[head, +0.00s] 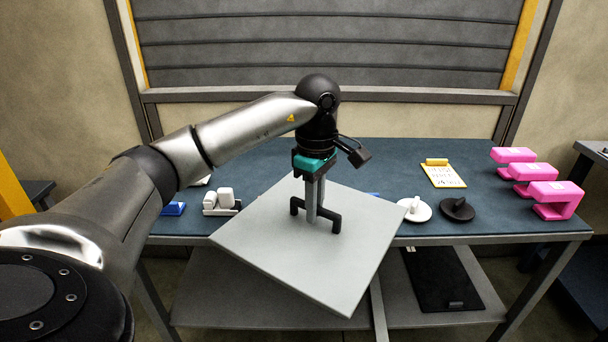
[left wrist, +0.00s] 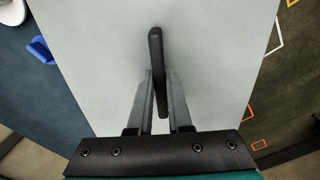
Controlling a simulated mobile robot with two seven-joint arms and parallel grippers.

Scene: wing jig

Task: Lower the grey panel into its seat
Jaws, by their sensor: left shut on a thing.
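The grey panel (head: 270,255) is a large flat plate with a black bar handle (head: 335,222) on its top. My left gripper (head: 314,215) is shut on this handle. In the head view the panel is turned at an angle to the table and its near corner extends past the table's front edge. In the left wrist view the panel (left wrist: 100,60) fills the middle, with the handle (left wrist: 155,50) between the fingers (left wrist: 160,90). I cannot make out the panel's seat. How high the panel hangs is hard to tell. My right gripper is not in view.
The blue-topped table (head: 400,165) carries white blocks (head: 222,202) and a blue part (head: 173,209) at left. At right are a white disc (head: 415,210), a dark disc (head: 457,210), a yellow card (head: 442,175) and pink clamps (head: 555,198). A black board (head: 440,280) lies on the lower shelf.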

